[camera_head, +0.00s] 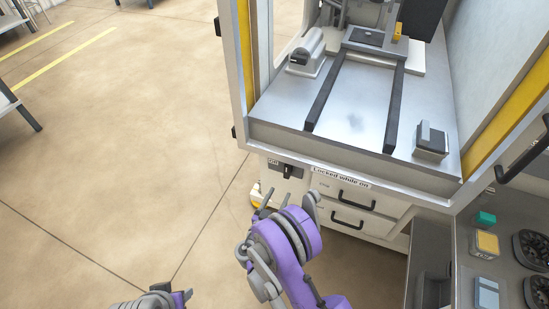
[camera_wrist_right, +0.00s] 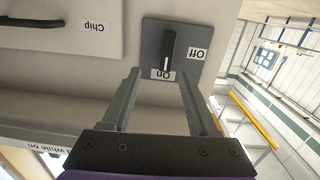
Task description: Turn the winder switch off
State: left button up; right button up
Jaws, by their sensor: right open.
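The winder switch (camera_head: 287,171) is a dark lever on a grey plate at the front left of the cabinet below the machine bed. In the right wrist view, which is upside down, the switch lever (camera_wrist_right: 168,50) has its white mark at the "On" label (camera_wrist_right: 163,74). The "Off" label (camera_wrist_right: 198,54) is to the right of the lever. My right gripper (camera_head: 289,197) is open and empty just in front of the plate. Its two fingers (camera_wrist_right: 158,82) point at the plate, with the lever beyond them. My left gripper (camera_head: 172,296) is partly cut off at the bottom edge.
Drawers with black handles (camera_head: 354,200) sit right of the switch, under a "Locked while on" label (camera_head: 341,178). A side bench (camera_head: 464,250) with spools and small boxes stands at the right. Open floor (camera_head: 130,150) lies to the left.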

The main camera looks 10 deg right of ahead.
aim_at(286, 172)
jog(key=shift+t, duration=0.4)
jog(key=x, duration=0.7)
jog(key=a+x, duration=0.1)
jog(key=x, duration=0.2)
jog(key=shift+w+d, duration=0.2)
jog(key=shift+w, duration=0.35)
jog(key=shift+f, duration=0.1)
grip_shut()
